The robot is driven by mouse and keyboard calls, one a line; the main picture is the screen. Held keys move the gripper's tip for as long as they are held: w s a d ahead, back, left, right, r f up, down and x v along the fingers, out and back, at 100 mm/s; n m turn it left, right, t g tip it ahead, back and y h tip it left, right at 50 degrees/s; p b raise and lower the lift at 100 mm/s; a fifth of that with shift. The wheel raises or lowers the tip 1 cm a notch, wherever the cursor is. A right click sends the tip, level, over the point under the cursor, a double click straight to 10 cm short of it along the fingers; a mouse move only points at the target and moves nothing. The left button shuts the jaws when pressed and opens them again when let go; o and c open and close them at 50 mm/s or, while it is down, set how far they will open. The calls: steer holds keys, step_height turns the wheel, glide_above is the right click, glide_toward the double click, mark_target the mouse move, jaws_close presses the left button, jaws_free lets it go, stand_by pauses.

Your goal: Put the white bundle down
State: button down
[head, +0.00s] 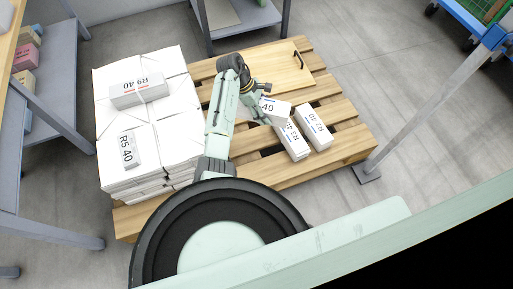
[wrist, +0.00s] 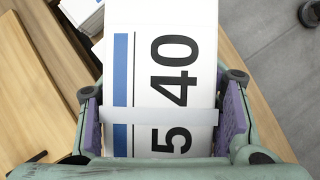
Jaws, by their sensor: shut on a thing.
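My gripper (head: 262,108) is shut on a white bundle (head: 276,107). In the wrist view my gripper (wrist: 160,115) has one finger on each side of the bundle (wrist: 200,25), which has a blue stripe, a pale band and black print reading "5 40". In the head view the held bundle is over the right part of the wooden pallet (head: 346,153). Its near end overlaps a lying white bundle (head: 291,140) in the picture; I cannot tell whether they touch. Another white bundle (head: 314,127) lies beside that one on the slats.
Tall white stacks (head: 165,135) fill the pallet's left side, with labelled bundles (head: 137,90) (head: 127,150) on top. A wooden board (head: 285,75) with a black handle lies at the back. A grey post (head: 425,105) stands at the right. Shelving is at left and back.

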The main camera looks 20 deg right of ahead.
steer(key=f+n+t, duration=0.1)
steer(key=f+n, duration=0.1)
steer(key=f, duration=0.3)
steer(key=s+a+f+n+t+b, duration=0.1)
steer(key=f+n, duration=0.1)
steer(key=f, duration=0.2)
steer(key=a+f+n+t+h+b, duration=0.1)
steer(key=f+n, duration=0.2)
steer(key=f, duration=0.2)
steer(key=shift+s+a+f+t, duration=0.15)
steer(key=shift+a+f+t, duration=0.05)
steer(key=shift+f+t, duration=0.15)
steer(key=shift+f+b, duration=0.65)
steer(key=shift+f, duration=1.7)
steer(key=shift+c, duration=2.4)
jaws_free()
steer(key=shift+s+f, duration=0.1)
steer(key=shift+f, duration=0.05)
steer(key=p+v, duration=0.2)
steer(key=v, duration=1)
